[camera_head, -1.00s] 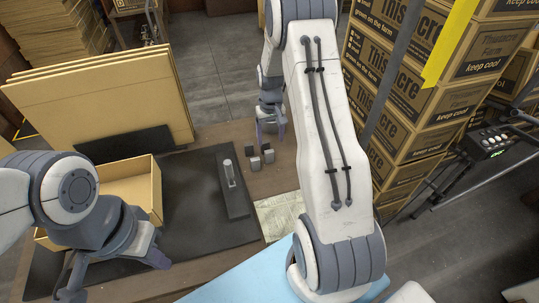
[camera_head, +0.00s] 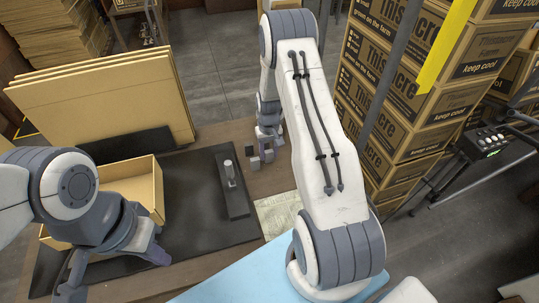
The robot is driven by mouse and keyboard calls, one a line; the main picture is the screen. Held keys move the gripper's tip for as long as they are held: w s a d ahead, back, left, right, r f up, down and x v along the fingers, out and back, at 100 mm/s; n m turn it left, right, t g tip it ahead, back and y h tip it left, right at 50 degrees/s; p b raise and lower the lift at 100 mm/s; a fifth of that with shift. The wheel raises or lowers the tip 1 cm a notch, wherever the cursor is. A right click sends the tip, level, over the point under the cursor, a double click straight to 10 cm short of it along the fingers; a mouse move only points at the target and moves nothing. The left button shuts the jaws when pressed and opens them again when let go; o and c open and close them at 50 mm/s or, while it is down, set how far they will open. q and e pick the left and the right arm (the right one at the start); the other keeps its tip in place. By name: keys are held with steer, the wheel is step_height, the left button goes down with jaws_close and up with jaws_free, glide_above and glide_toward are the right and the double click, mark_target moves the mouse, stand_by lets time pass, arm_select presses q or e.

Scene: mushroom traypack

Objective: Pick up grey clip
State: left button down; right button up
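Small grey clips lie on the brown table's far right part. A darker clip (camera_head: 249,151) stands left of my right gripper. A lighter grey clip (camera_head: 254,164) is just in front of it, and another grey clip (camera_head: 267,156) is right at the fingertips. My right gripper (camera_head: 269,149) points down over this group, its fingers apart. I cannot tell whether it touches a clip; the fingers partly hide the group. My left gripper (camera_head: 115,274) is open and empty above the near left of the table.
An open cardboard box (camera_head: 150,185) stands left on a black mat (camera_head: 190,205). A dark device with an upright grey handle (camera_head: 230,172) lies at the mat's right. Flat cardboard sheets (camera_head: 110,95) stand behind. Stacked boxes (camera_head: 400,110) rise at right, beside my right arm.

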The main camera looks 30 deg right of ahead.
jaws_close()
